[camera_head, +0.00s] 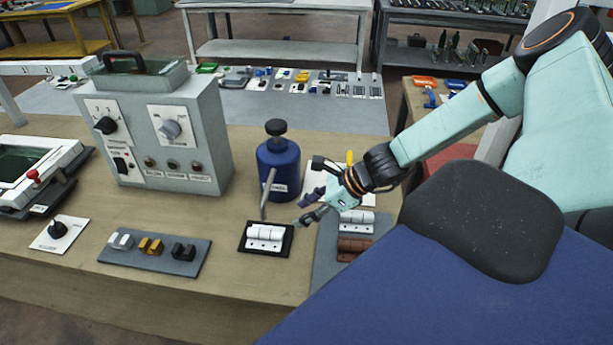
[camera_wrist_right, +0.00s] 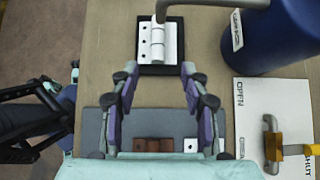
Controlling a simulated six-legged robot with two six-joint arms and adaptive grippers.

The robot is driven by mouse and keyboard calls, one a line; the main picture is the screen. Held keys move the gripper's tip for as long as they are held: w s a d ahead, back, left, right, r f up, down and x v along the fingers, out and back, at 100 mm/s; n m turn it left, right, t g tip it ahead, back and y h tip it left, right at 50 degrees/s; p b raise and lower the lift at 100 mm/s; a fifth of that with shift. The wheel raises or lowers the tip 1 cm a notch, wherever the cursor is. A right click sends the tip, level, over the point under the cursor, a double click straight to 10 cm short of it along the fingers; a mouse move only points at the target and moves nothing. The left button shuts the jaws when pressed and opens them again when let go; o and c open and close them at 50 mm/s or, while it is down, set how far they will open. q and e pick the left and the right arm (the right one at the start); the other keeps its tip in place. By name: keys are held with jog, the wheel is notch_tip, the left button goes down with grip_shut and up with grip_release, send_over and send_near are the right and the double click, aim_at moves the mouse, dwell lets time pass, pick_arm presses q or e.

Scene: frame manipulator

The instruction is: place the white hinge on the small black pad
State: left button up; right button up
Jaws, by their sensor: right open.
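A white hinge (camera_head: 265,233) lies flat on the small black pad (camera_head: 247,249) near the table's front edge. In the right wrist view the hinge (camera_wrist_right: 157,42) lies within the outline of the pad (camera_wrist_right: 177,68). My right gripper (camera_head: 308,207) is open and empty, just right of the pad in the head view. In the wrist view its two fingers (camera_wrist_right: 160,72) are spread, with their tips near the pad's lower edge and apart from the hinge. My left gripper does not show clearly in either view.
A grey mat (camera_head: 326,250) right of the pad holds another white hinge (camera_head: 355,217) and a brown hinge (camera_head: 352,245). A blue bottle (camera_head: 278,175) with a bent metal spout stands close behind the pad. A grey control box (camera_head: 165,135) and a block tray (camera_head: 190,265) are left.

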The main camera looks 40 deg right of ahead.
jog(key=s+a+f+n+g, duration=0.1)
jog(key=s+a+f+n+g+h, duration=0.1)
jog(key=s+n, duration=0.1)
jog(key=s+a+f+n, duration=0.1)
jog(key=n, duration=0.1)
jog(key=shift+s+f+g, duration=0.2)
jog(key=shift+s+g, duration=0.05)
jog(key=shift+g, duration=0.15)
jog(key=s+a+f+n+g+h, duration=0.1)
jog(key=s+n, duration=0.1)
jog(key=s+a+f+n+h, duration=0.1)
jog(key=s+n, duration=0.1)
jog(key=n, duration=0.1)
jog(key=s+a+f+n+g, duration=0.1)
jog(key=s+n, duration=0.1)
jog(key=shift+s+a+f+g+h, duration=0.25)
jog(key=shift+s+f+g+h, duration=0.05)
jog(key=shift+f+h, duration=0.1)
jog(key=s+a+f+n+h, duration=0.1)
jog(key=s+a+n, duration=0.2)
jog(key=s+n, duration=0.4)
jog(key=s+a+f+n+g+h, duration=0.1)
jog(key=s+a+n, duration=0.3)
jog(key=s+n, duration=0.3)
jog(key=shift+s+n, duration=0.15)
jog(key=shift+n, duration=0.65)
jog(key=shift+f, duration=0.1)
